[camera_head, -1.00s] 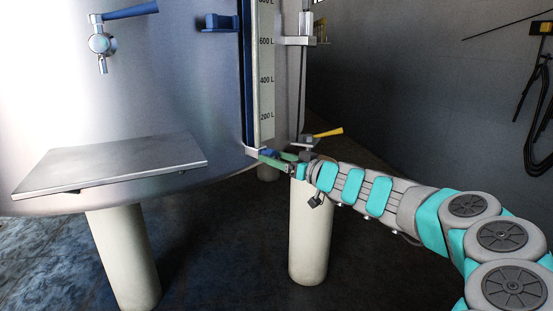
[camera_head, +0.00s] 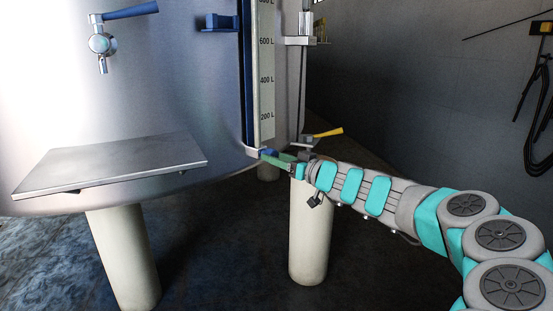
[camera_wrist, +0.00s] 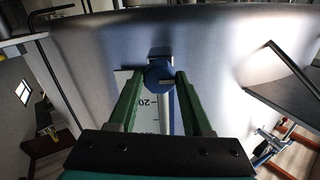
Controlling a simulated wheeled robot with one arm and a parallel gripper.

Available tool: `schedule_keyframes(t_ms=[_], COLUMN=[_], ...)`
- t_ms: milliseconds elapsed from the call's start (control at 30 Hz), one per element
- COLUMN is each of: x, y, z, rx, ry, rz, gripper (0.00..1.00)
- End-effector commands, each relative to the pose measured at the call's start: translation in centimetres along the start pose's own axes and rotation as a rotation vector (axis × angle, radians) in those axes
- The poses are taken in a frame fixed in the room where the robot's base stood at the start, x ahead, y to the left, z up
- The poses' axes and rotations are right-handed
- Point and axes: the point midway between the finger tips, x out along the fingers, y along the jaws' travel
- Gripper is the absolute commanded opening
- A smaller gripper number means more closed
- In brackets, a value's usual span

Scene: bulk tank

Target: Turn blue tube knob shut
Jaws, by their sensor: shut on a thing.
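The blue tube knob (camera_wrist: 159,77) is round with a pale slot mark on its face. It sits at the bottom of the tank's level gauge, whose blue strip and scale (camera_head: 267,85) run upward in the head view. My gripper (camera_wrist: 160,80) has its two green fingers on either side of the knob, shut on it. In the head view my gripper (camera_head: 272,156) reaches the foot of the gauge from the right, and its fingers partly hide the knob there.
A yellow-handled valve (camera_head: 323,133) stands just above my wrist. A steel shelf (camera_head: 110,164) juts from the tank at left, below a blue-handled tap (camera_head: 102,43). A white tank leg (camera_head: 310,235) stands below my arm. The floor at lower right is clear.

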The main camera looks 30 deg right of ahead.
Motion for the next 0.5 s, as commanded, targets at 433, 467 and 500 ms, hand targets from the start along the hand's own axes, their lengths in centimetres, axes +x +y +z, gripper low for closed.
schedule_keyframes(t_ms=[433, 467, 500], x=[0.0, 0.0, 0.01], y=[0.0, -0.01, -0.03], z=[-0.01, 0.0, 0.0], rx=[0.058, 0.072, 0.093], ry=[-0.001, -0.002, -0.003], rz=[0.001, 0.001, 0.0], gripper=[0.0, 0.0, 0.0])
